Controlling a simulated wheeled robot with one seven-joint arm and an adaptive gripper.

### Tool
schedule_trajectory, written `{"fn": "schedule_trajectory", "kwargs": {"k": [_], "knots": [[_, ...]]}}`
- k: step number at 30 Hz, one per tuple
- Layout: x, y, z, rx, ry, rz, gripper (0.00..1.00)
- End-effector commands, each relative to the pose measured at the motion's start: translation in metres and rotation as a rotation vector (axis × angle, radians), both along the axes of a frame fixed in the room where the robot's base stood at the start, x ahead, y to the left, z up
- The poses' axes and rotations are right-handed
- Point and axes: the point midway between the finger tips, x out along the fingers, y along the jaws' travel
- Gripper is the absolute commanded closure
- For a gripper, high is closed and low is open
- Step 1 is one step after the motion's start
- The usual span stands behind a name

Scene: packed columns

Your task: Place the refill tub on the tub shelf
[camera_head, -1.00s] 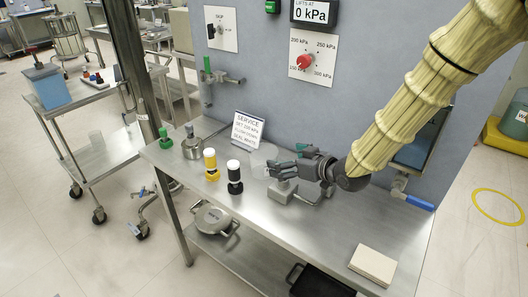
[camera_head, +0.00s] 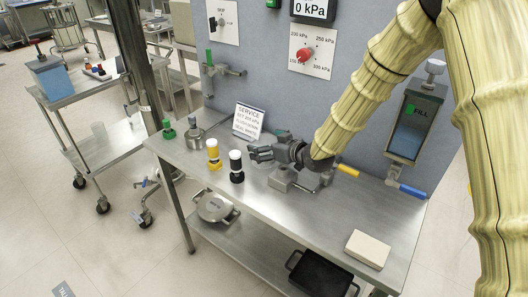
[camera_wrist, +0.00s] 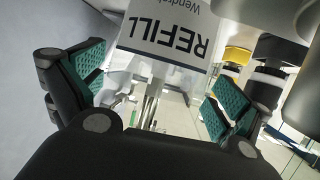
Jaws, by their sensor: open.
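A white label reading "REFILL" upside down, apparently on the refill tub (camera_wrist: 168,42), fills the top middle of the wrist view. My gripper (camera_wrist: 152,88) is open, with its two green pads on either side below the label. I cannot tell how deep between the pads the tub lies. In the head view my gripper (camera_head: 256,153) is low over the bench, pointing left, just in front of the service sign. The tub is not distinct there, likely hidden by the gripper. I cannot tell which surface is the tub shelf.
A yellow-and-white bottle (camera_head: 213,155) and a black-and-white bottle (camera_head: 236,166) stand left of my gripper. The service sign (camera_head: 248,121) is behind it. A beige block (camera_head: 367,249) lies at the bench's right. The bench (camera_head: 310,222) is clear in front. A blue-filled wall tank (camera_head: 408,138) hangs right.

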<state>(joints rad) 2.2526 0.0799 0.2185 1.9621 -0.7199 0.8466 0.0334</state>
Motion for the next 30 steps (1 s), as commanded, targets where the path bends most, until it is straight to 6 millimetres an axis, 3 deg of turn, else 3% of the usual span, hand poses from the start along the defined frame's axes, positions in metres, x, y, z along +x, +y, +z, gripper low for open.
{"fn": "schedule_trajectory", "kwargs": {"k": [11,18,30], "knots": [[0.0068,0.0067,-0.0045,0.0,0.001,0.0,0.0],[0.0066,0.0063,-0.0048,0.0,0.001,0.0,0.37],[0.0069,0.0063,0.0012,0.0,-0.001,-0.001,0.41]]}}
